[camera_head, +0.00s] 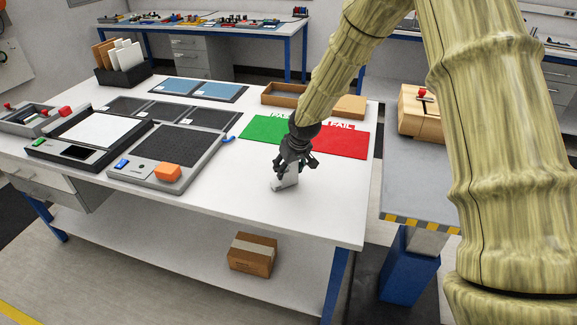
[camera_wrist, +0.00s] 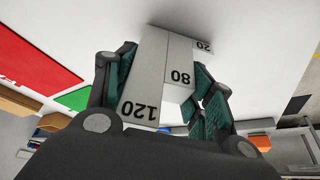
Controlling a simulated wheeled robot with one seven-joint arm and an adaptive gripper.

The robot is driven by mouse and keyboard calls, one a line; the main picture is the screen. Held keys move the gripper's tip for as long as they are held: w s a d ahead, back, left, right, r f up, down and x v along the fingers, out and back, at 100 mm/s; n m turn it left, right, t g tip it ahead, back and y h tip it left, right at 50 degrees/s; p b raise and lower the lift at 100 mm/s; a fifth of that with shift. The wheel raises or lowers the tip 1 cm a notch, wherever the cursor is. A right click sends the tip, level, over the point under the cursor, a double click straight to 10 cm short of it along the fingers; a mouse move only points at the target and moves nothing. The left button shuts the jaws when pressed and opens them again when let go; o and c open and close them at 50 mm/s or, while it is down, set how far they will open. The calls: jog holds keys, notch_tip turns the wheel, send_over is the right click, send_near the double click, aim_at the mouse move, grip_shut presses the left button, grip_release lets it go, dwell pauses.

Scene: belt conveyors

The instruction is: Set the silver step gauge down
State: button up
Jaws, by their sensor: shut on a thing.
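The silver step gauge (camera_wrist: 148,72) is a stepped grey-white block marked 120, 80 and 20. My gripper (camera_wrist: 160,95) is shut on it, with a dark green finger pad on each side. In the head view my gripper (camera_head: 290,168) points down over the white table, and the gauge (camera_head: 287,180) shows below the fingers. The gauge is at or very close to the bare tabletop, in front of the green and red mats. I cannot tell whether it touches the table.
Behind the gripper lie the green mat (camera_head: 264,130) and the red FAIL mat (camera_head: 346,145). To the left is a grey device with an orange block (camera_head: 168,172) on it. The white tabletop (camera_head: 225,205) around the gauge is clear. Wooden trays (camera_head: 290,87) stand at the back.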

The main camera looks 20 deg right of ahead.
jog(key=shift+f, duration=0.1)
jog(key=o, duration=1.2)
jog(key=shift+f, duration=0.1)
jog(key=shift+o, duration=0.2)
jog(key=b+v, duration=0.1)
jog(key=v, duration=1.1)
jog(key=shift+s, duration=0.1)
